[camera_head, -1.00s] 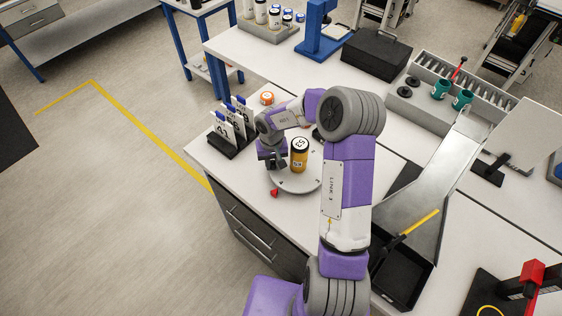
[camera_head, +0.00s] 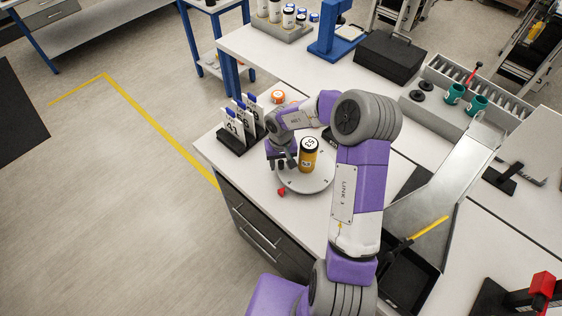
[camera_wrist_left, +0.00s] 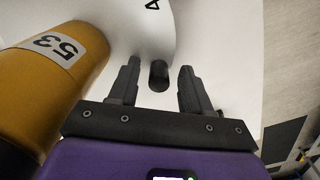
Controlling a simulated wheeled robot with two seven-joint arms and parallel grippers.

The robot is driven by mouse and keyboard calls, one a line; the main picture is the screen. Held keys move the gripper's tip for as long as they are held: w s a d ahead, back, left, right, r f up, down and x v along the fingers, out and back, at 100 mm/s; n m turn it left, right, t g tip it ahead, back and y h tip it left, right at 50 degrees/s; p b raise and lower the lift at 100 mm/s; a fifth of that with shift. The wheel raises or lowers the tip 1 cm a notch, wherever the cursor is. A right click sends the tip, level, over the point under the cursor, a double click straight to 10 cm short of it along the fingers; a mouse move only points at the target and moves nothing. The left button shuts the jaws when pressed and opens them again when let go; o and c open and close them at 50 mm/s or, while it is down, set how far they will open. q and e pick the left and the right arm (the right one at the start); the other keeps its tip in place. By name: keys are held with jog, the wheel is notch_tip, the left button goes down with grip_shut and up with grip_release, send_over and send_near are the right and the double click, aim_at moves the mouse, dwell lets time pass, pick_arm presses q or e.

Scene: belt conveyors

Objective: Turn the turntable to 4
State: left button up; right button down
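The turntable (camera_head: 308,187) is a round pale grey disc on the white bench, partly hidden by my left arm. A yellow bottle (camera_head: 308,160) with a black lid stands on it; its label reads 53 in the left wrist view (camera_wrist_left: 62,48). A red pointer (camera_head: 281,191) sits at the disc's near-left edge. My left gripper (camera_head: 280,162) is at the disc's left side, beside the bottle. In the left wrist view its fingers (camera_wrist_left: 160,70) are open on either side of a short black peg (camera_wrist_left: 158,76), with gaps visible. A printed 4 (camera_wrist_left: 152,5) shows beyond. My right gripper is not in view.
A black rack of numbered cards (camera_head: 237,138) stands left of the turntable, and an orange-topped item (camera_head: 278,97) behind it. A black tray (camera_head: 408,280) and metal chute (camera_head: 450,165) lie to the right. Floor left of the bench is clear.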

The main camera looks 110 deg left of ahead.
pick_arm(q)
notch_tip(320, 180, up, 8)
jog(key=shift+f+p, duration=0.25)
jog(key=shift+p, duration=0.05)
